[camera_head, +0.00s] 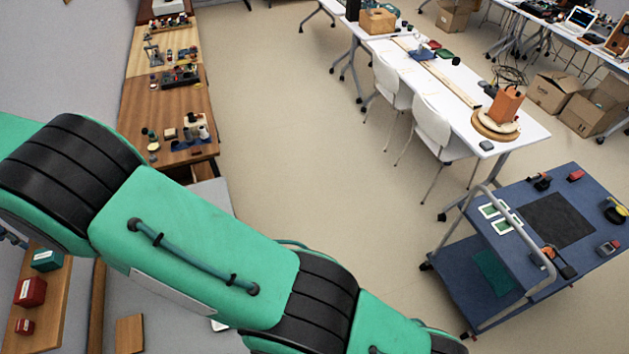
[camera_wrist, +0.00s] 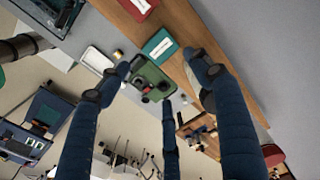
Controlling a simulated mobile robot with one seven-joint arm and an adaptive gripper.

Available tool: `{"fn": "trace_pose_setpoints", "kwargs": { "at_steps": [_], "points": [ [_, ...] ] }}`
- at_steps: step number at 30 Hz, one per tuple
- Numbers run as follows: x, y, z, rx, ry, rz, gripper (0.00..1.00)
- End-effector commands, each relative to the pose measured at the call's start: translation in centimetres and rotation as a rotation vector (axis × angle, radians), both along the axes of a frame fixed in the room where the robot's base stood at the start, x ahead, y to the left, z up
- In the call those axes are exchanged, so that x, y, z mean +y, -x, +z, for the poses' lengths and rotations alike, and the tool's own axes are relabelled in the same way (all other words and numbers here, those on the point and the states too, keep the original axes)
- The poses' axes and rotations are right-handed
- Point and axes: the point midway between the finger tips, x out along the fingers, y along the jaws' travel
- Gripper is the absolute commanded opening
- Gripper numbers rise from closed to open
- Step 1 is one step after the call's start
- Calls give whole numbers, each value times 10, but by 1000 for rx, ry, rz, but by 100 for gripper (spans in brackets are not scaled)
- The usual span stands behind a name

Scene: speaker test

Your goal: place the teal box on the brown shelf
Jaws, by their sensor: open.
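The teal box (camera_head: 47,259) sits on the brown shelf (camera_head: 50,318) at the far left of the head view, behind a red box. In the wrist view the teal box (camera_wrist: 159,46), with a white label, is on the brown shelf (camera_wrist: 183,22) near its edge, above centre. My gripper (camera_wrist: 160,85) shows in the wrist view with its dark blue fingers spread wide and nothing between them. The teal box appears beyond the fingertips, apart from them. In the head view my green arm crosses the lower left and the gripper is not visible.
Red boxes (camera_head: 30,290) share the shelf with the teal box; one red box (camera_wrist: 140,6) shows at the wrist view's top. A green object with dark parts (camera_wrist: 152,78) shows between the fingertips. A blue cart (camera_head: 490,190) stands right. Open floor (camera_head: 290,150) lies mid-room.

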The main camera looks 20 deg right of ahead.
Motion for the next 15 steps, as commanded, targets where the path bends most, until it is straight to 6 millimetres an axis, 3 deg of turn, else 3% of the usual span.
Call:
{"fn": "trace_pose_setpoints", "kwargs": {
  "at_steps": [8,15],
  "points": [
    [-65,-31,53,-24,-26,-3,65],
    [-150,-53,107,-55,-52,-1,65]
  ]
}}
